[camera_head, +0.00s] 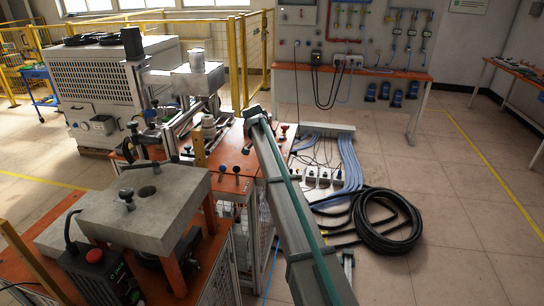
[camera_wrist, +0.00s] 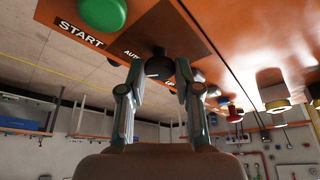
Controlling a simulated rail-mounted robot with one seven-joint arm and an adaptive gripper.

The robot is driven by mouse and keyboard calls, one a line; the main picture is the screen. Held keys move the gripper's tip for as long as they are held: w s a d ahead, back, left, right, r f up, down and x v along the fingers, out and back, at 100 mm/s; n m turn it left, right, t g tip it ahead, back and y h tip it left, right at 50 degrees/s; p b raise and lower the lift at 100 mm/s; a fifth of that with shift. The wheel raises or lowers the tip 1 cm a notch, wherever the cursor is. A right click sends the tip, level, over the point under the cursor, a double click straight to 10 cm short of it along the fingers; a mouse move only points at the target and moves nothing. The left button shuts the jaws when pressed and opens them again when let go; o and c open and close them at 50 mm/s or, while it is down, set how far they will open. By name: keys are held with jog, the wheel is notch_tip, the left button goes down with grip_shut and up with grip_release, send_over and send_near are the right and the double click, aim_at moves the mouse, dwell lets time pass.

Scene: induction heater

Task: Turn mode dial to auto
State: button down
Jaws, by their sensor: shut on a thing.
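I cannot tell exactly which way the dial points. In the head view my arm reaches over the orange bench (camera_head: 225,160) and its end hides the dial.
A green START button (camera_wrist: 102,12) is left of the dial in the wrist view. Several other knobs, including a red and yellow one (camera_wrist: 234,113), lie to the right. In the head view, a grey block (camera_head: 145,200) stands at left and a black hose coil (camera_head: 385,220) lies on the floor.

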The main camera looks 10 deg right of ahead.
jog(key=c, duration=0.8)
grip_release()
jog(key=v, duration=1.2)
